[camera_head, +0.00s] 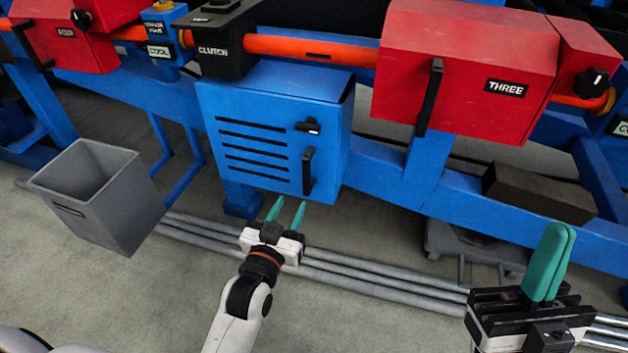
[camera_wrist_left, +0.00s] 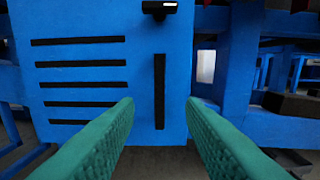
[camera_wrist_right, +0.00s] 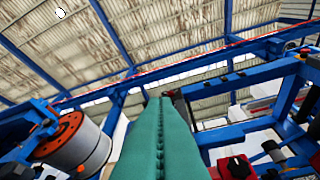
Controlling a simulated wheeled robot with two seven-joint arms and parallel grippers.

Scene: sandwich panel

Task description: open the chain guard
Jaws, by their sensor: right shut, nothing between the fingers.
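The blue louvred guard box (camera_head: 260,165) hangs on the blue frame below the black CLUTCH box. It has a black vertical handle (camera_head: 307,171) and a black knob (camera_head: 308,127) above it; its front panel looks closed. No label names it the chain guard. My left gripper (camera_head: 286,209) is open just below and in front of the panel, with teal fingers. In the left wrist view the handle (camera_wrist_left: 159,92) stands ahead between the open fingers, not touched. My right gripper (camera_head: 554,250) is shut and empty at the lower right, pointing up; its closed fingers show in the right wrist view (camera_wrist_right: 161,125).
A red box labelled THREE (camera_head: 465,70) with a black handle is to the right above. A grey bin (camera_head: 100,195) stands to the left. Several grey pipes (camera_head: 370,290) run along the floor below. A dark block (camera_head: 540,193) sits on the frame at right.

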